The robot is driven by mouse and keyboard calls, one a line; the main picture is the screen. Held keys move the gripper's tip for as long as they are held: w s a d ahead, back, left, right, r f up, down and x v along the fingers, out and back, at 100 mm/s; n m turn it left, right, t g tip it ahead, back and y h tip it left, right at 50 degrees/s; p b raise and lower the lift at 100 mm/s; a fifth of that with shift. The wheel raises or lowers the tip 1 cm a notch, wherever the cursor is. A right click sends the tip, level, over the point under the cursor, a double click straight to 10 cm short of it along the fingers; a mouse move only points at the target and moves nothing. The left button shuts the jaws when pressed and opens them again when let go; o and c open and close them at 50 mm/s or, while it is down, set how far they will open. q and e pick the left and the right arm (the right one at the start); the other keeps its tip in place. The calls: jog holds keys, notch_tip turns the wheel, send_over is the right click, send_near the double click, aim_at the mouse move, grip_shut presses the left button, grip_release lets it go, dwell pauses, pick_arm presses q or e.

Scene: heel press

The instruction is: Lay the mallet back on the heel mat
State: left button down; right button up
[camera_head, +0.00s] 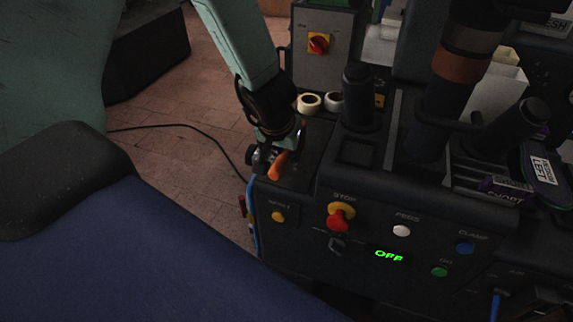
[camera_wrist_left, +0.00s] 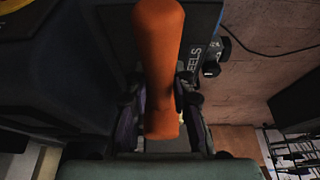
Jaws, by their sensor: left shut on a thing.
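My left gripper (camera_head: 272,153) is over the left end of the dark machine, pointing down. It is shut on the orange mallet (camera_head: 280,165). In the left wrist view the mallet (camera_wrist_left: 158,45) runs up the picture from between the fingers (camera_wrist_left: 158,100). Its long rounded orange part is plain, and I cannot make out a separate head. The dark heel mat (camera_wrist_left: 198,18), lettered "HEELS", lies behind and beside the mallet. I cannot tell whether the mallet touches it. In the head view the mat is hard to tell from the dark top.
Two tape rolls (camera_head: 309,102) sit just behind the left gripper. A black upright cylinder (camera_head: 358,95) stands to its right. The front panel has a red stop button (camera_head: 338,219) and a green "OFF" display (camera_head: 389,255). Brick floor (camera_head: 185,165) and a cable lie left of the machine.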

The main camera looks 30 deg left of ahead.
pick_arm(q)
notch_tip(320, 180, down, 3)
jog(key=shift+w+a+r+b, duration=0.1)
jog(key=shift+r+b, duration=0.05)
jog(key=shift+b, duration=0.75)
jog(key=shift+r, duration=0.15)
jog(key=c, duration=1.6)
grip_release()
jog(key=shift+f, duration=0.2)
jog(key=o, duration=0.5)
jog(key=shift+c, duration=0.2)
jog(key=p+v, duration=0.9)
jog(key=v, duration=0.3)
jog(key=shift+r, duration=0.15)
